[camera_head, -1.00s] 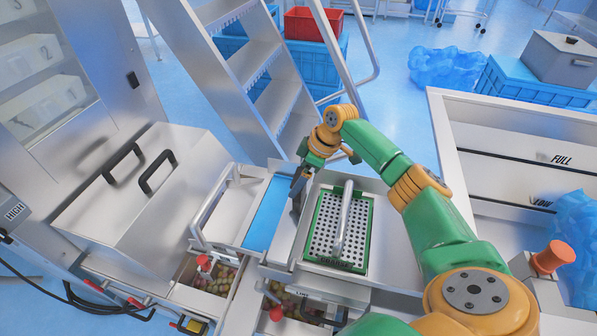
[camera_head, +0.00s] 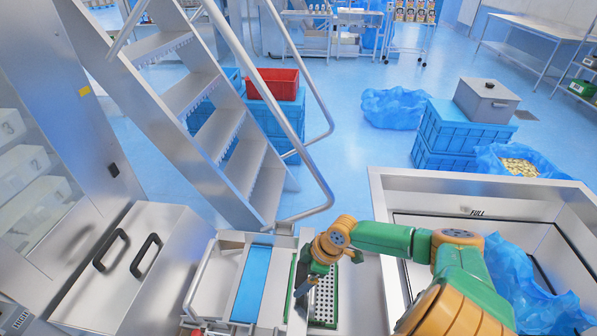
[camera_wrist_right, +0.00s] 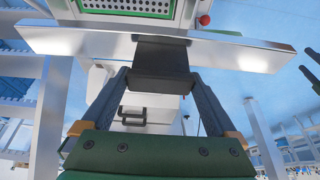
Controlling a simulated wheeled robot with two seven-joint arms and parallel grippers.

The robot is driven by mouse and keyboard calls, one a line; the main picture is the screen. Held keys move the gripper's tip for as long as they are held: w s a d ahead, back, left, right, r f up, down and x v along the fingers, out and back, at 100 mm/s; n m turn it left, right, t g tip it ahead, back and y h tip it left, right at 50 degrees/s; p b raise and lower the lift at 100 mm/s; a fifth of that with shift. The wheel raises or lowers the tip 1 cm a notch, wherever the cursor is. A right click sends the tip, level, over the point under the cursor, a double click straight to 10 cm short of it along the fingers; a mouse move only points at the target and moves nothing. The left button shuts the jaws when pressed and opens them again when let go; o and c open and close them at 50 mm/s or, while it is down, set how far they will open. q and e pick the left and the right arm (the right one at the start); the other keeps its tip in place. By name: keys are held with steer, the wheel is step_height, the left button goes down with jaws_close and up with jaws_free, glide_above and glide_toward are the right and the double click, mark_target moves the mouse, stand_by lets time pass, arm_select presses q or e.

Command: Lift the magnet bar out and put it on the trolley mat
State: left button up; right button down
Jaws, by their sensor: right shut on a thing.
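My right gripper (camera_head: 302,287) is over the left side of a green-edged perforated plate (camera_head: 325,298) in the head view. In the right wrist view my right gripper (camera_wrist_right: 162,80) is shut on the dark grip block (camera_wrist_right: 161,62) of a long flat silver bar, the magnet bar (camera_wrist_right: 235,51). The bar lies crosswise beyond the fingertips and looks held up. In the head view the bar is hard to make out. A blue strip (camera_head: 252,283), possibly the mat, lies left of the gripper. My left gripper is out of view.
A silver box with black handles (camera_head: 120,280) stands at the left. Metal steps (camera_head: 215,130) with a handrail rise behind. A steel tank (camera_head: 480,190) marked FULL, with a blue bag (camera_head: 530,285), is at the right. Blue crates (camera_head: 450,135) stand behind it on open floor.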

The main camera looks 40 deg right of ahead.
steer(key=shift+r+p, duration=0.45)
steer(key=shift+r, duration=2.1)
